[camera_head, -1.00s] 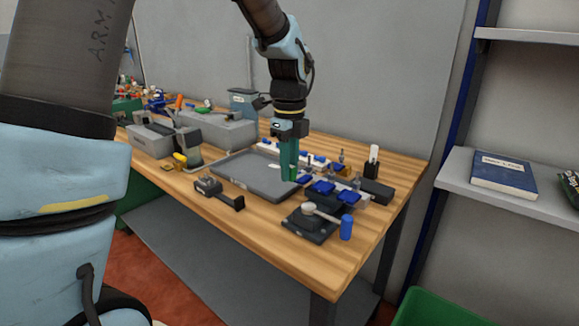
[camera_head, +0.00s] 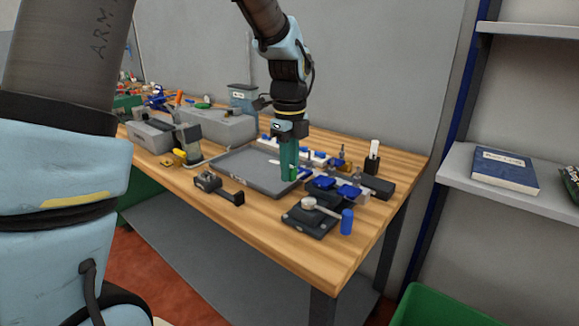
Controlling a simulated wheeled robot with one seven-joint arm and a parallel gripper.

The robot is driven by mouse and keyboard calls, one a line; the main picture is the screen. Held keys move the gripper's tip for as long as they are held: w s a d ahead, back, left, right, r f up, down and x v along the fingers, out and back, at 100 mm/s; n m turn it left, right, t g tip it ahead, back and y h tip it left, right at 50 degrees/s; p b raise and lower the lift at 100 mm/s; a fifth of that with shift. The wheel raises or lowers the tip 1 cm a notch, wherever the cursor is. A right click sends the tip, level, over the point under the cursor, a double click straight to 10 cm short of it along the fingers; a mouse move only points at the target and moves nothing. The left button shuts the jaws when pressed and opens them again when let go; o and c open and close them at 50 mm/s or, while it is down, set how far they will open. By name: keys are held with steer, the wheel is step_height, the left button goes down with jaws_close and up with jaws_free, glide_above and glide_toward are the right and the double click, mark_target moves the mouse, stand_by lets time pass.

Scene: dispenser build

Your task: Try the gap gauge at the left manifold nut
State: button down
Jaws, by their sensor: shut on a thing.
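My gripper (camera_head: 289,166) points straight down over the right side of the bench. The fingertips are close to the left end, by the grey tray's right edge. Whether the gauge touches a nut is too small to tell, and the fingers hide part of that area.
The shallow grey tray (camera_head: 232,165) lies left of the gripper. A dark fixture (camera_head: 309,222) with a round knob and a blue cylinder (camera_head: 347,221) stand in front. Grey boxes (camera_head: 222,125) stand behind left.

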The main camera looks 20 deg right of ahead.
mark_target(300, 173)
steer(key=shift+w+d+p, duration=0.5)
steer(key=shift+d, duration=0.4)
steer(key=shift+w+d+p, duration=0.5)
steer(key=shift+d, duration=0.35)
stand_by(0.7)
steer(key=shift+s+a, duration=0.55)
steer(key=shift+a, duration=0.4)
steer(key=shift+s+a, duration=0.5)
steer(key=shift+a, duration=0.4)
steer(key=shift+r+p, duration=2.15)
steer(key=shift+r, duration=0.4)
